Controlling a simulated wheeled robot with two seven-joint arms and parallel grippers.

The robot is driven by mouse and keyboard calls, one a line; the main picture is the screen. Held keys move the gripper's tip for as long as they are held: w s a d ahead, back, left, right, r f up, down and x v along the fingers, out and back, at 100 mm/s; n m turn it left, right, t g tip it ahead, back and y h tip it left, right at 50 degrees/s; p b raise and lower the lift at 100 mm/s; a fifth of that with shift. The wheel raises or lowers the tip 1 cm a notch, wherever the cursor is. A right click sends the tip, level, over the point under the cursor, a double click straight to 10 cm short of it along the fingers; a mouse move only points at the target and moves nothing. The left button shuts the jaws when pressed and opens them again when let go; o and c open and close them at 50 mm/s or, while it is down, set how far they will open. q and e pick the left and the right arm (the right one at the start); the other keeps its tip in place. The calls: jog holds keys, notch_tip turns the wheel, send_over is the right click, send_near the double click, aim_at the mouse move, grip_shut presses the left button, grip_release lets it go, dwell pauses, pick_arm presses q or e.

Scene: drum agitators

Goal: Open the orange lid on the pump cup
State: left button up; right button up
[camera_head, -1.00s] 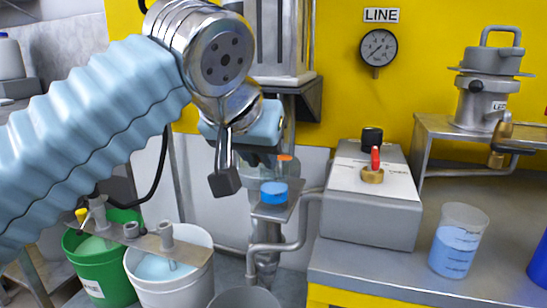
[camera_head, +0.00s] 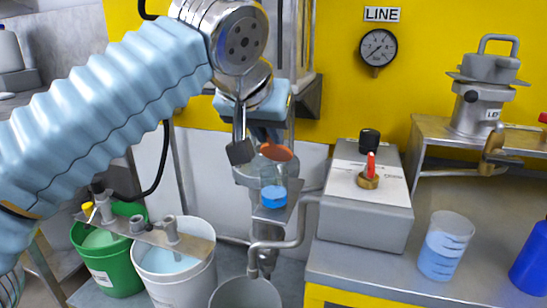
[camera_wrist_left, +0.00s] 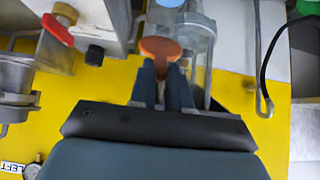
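The pump cup (camera_head: 266,172) is a clear vessel with a blue part (camera_head: 274,196) at its bottom, on a small grey bracket in the middle of the head view. Its orange lid (camera_head: 276,152) is tilted up at the cup's top, its round face toward the head camera. My left gripper (camera_wrist_left: 163,72) reaches the lid, and its two fingers sit close together around a narrow orange-brown part below the disc. The lid (camera_wrist_left: 160,48) shows just past the fingertips in the left wrist view. The exact finger contact is partly hidden. My right gripper is not in view.
A grey box (camera_head: 366,204) with a red lever (camera_head: 370,166) stands right of the cup. A beaker of blue liquid (camera_head: 444,246) is on the bench. Green (camera_head: 110,260) and white (camera_head: 180,275) buckets stand low at left. Pipes run under the bracket.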

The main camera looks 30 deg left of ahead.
pick_arm(q)
jog(key=shift+w+r, duration=0.2)
jog(key=shift+w+a+r+p, duration=0.15)
jog(key=shift+w+r+p, duration=0.2)
jog(key=shift+w+p, duration=0.25)
jog(key=shift+w+a+r+p, duration=0.15)
jog(key=shift+w+r+p, duration=0.2)
jog(key=shift+w+p, duration=0.2)
jog(key=shift+w+f, duration=0.1)
jog(key=shift+w, duration=0.15)
